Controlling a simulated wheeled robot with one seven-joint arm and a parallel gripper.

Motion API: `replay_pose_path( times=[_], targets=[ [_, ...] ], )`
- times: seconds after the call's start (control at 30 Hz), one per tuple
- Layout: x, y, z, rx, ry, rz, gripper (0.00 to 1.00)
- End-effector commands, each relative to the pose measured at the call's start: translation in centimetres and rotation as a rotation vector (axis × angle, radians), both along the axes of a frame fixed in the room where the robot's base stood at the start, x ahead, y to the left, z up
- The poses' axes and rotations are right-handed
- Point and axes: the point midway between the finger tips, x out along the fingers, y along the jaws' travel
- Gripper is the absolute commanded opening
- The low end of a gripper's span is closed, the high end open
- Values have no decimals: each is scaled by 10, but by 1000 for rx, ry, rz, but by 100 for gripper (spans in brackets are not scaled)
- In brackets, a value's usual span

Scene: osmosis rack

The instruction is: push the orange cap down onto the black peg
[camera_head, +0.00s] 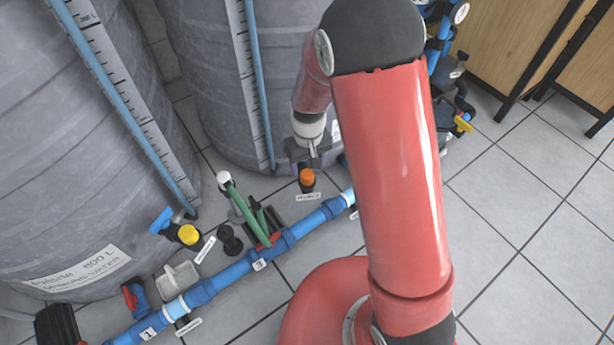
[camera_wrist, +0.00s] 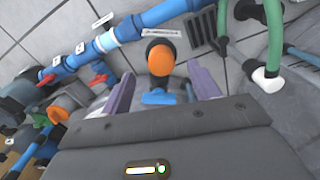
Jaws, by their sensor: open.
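The orange cap (camera_head: 306,175) sits on top of the black peg (camera_head: 307,188) in the head view, just in front of my gripper (camera_head: 313,158). In the wrist view the orange cap (camera_wrist: 161,60) shows between my two purple fingers, with the black peg (camera_wrist: 153,44) showing dark at its edge. My gripper (camera_wrist: 160,72) is open and empty, one finger on each side of the cap and apart from it. How far the cap is seated on the peg I cannot tell.
A blue pipe (camera_head: 235,272) runs along the floor in front, with a green hose (camera_head: 247,213) left of the cap. A yellow cap (camera_head: 188,235) is farther left. Large grey tanks (camera_head: 75,150) stand behind. Tiled floor (camera_head: 530,220) is clear at right.

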Motion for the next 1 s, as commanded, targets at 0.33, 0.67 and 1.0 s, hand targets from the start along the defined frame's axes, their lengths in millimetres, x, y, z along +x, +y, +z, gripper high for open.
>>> replay_pose_path(
  times=[0.33,0.67,1.0],
  targets=[
    [0,0,-7,0,0,0,61],
    [0,1,-51,0,0,-1,61],
    [0,1,-51,1,-2,0,60]
  ],
)
